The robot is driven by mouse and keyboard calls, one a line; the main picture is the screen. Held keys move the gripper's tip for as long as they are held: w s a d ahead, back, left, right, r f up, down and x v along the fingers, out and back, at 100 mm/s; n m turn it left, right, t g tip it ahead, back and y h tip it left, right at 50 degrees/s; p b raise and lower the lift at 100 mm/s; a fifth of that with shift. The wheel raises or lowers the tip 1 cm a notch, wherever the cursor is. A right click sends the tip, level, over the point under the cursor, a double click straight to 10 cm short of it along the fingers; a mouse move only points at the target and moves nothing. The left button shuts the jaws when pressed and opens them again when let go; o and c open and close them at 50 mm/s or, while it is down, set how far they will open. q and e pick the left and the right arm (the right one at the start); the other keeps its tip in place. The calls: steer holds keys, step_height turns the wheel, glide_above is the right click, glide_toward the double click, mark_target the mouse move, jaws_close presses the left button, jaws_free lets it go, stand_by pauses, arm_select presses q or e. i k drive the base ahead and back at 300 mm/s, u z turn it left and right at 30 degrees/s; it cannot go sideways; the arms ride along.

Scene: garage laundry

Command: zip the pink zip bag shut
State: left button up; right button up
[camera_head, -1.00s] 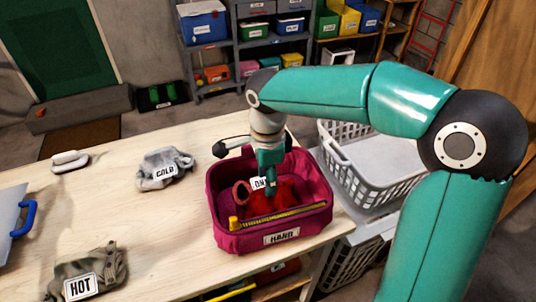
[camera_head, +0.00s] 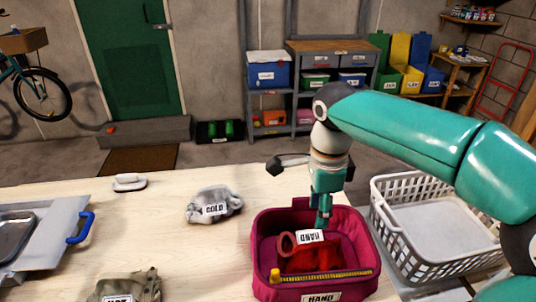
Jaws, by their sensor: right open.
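The pink zip bag (camera_head: 262,235) stands open on the table in the head view, with a "HAND" label on its front. A yellow zip (camera_head: 325,276) runs along its front rim, with a yellow end piece at the left. A red garment (camera_head: 318,260) with its own "HAND" label lies inside. My right gripper (camera_head: 322,222) points down over the back part of the bag, just above the garment's label. It is open; its fingertips are small here, and I cannot tell whether they touch anything. My left gripper is not in view.
A grey "COLD" garment (camera_head: 214,205) and a dark garment (camera_head: 128,287) lie left on the wooden table (camera_head: 160,232). A white brush-like object (camera_head: 129,182) lies farther back. A white laundry basket (camera_head: 425,230) stands close right of the bag. Clear tabletop lies left of the bag.

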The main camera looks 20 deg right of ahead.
mark_target(276, 277)
steer(key=k, duration=1)
